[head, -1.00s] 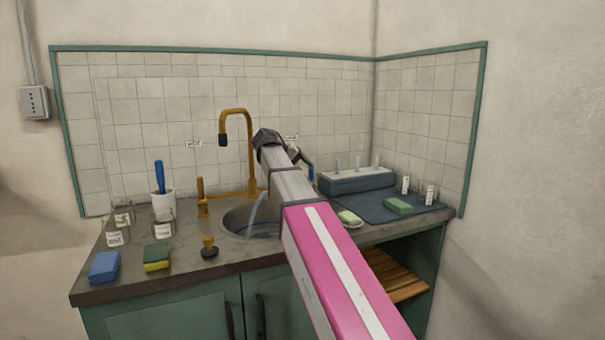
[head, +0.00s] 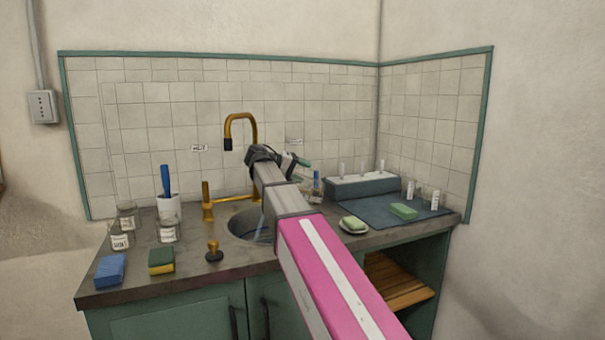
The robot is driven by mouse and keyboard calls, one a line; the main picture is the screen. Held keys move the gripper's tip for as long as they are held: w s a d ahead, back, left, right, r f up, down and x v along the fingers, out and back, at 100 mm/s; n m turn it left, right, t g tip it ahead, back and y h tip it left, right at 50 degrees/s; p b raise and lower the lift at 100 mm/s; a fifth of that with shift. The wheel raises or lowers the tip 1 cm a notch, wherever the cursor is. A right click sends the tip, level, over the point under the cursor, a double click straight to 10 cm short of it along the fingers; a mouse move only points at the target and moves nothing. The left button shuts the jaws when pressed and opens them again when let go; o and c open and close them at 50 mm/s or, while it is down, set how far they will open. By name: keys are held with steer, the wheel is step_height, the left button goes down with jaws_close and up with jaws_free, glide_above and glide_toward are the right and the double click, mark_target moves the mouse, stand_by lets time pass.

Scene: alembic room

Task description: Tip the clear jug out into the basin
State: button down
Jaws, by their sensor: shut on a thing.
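The basin (head: 242,224) is a round sink set in the dark counter, partly covered by my arm. My gripper (head: 294,160) is out past the dark wrist, above the far right side of the basin, and is shut. The clear jug in it is hard to make out, as my arm and wrist hide most of it. A pale, see-through streak (head: 262,226) runs down into the basin beside my arm; it looks like liquid. I cannot see how far the jug is tilted or how much is in it.
A brass tap (head: 240,130) arches behind the basin. Labelled glass jars (head: 168,228), a white brush pot (head: 169,205), sponges (head: 161,260) and a brass-coloured stopper (head: 213,250) stand left. A soap dish (head: 353,227), blue mat (head: 376,208) and rack (head: 360,187) are right.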

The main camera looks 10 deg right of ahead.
mark_target(294, 174)
steer(key=shift+a+f+h, duration=0.2)
steer(key=shift+a+h, duration=0.2)
steer(key=shift+a, duration=0.05)
steer(key=shift+s+a+f+h, duration=0.1)
steer(key=shift+a+f+h, duration=0.05)
steer(key=shift+a+h, duration=0.45)
steer(key=shift+s+a+f+h, duration=0.1)
steer(key=shift+a+h, duration=0.25)
steer(key=shift+h, duration=0.35)
steer(key=shift+t, duration=0.3)
steer(key=shift+s+a+f+h, duration=0.1)
steer(key=shift+a+f+h, duration=0.4)
steer(key=shift+a+h, duration=0.35)
steer(key=shift+s+a+f+h, duration=0.1)
steer(key=shift+a+f+h, duration=0.4)
steer(key=shift+a+h, duration=0.35)
